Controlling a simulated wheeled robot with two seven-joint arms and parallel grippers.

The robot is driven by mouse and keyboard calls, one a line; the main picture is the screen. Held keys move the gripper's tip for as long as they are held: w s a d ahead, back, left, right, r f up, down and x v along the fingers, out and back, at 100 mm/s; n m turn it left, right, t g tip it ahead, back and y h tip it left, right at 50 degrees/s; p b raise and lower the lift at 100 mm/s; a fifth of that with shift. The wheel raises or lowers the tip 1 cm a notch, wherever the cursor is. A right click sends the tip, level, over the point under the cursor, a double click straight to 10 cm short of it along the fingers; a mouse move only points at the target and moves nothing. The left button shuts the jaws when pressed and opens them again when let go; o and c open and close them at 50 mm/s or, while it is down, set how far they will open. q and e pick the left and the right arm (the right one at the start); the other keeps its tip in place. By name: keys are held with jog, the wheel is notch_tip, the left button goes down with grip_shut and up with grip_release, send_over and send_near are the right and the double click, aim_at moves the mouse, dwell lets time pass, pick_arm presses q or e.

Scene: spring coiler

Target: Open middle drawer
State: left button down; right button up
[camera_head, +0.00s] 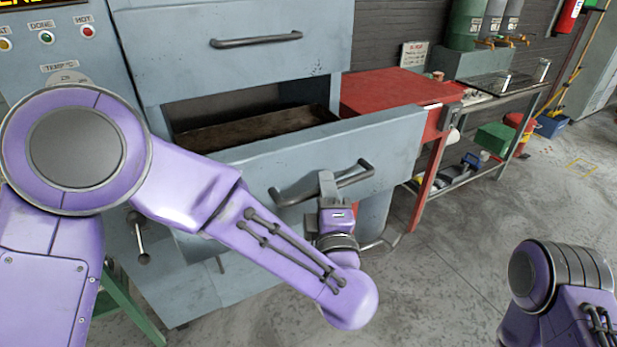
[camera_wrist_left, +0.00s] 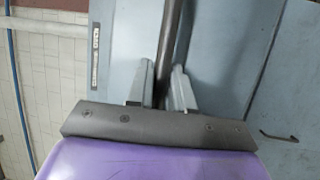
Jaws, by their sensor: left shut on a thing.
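The middle drawer (camera_head: 395,135) of the blue-grey machine is pulled partway out, and its dark brown inside shows behind the front panel. Its dark bar handle (camera_head: 355,180) runs across the front. My left gripper (camera_head: 327,182) is shut on this handle near its middle. In the left wrist view the handle (camera_wrist_left: 174,40) passes between the two grey fingers of the left gripper (camera_wrist_left: 162,88). Part of my right arm shows at the lower right of the head view, but its gripper is out of view.
A closed upper drawer with its own handle (camera_head: 256,40) sits above. A red cabinet (camera_head: 390,90) and a metal bench (camera_head: 500,95) stand to the right of the drawer. A green box (camera_head: 494,137) is under the bench. The concrete floor (camera_head: 470,240) at the right is clear.

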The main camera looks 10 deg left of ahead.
pick_arm(q)
jog(key=shift+s+d, duration=0.4)
jog(key=shift+s, duration=0.1)
jog(key=c, duration=1.1)
grip_release()
jog(key=b+v, duration=0.2)
jog(key=v, duration=0.8)
jog(key=shift+s, duration=0.2)
jog(key=shift+f, duration=0.15)
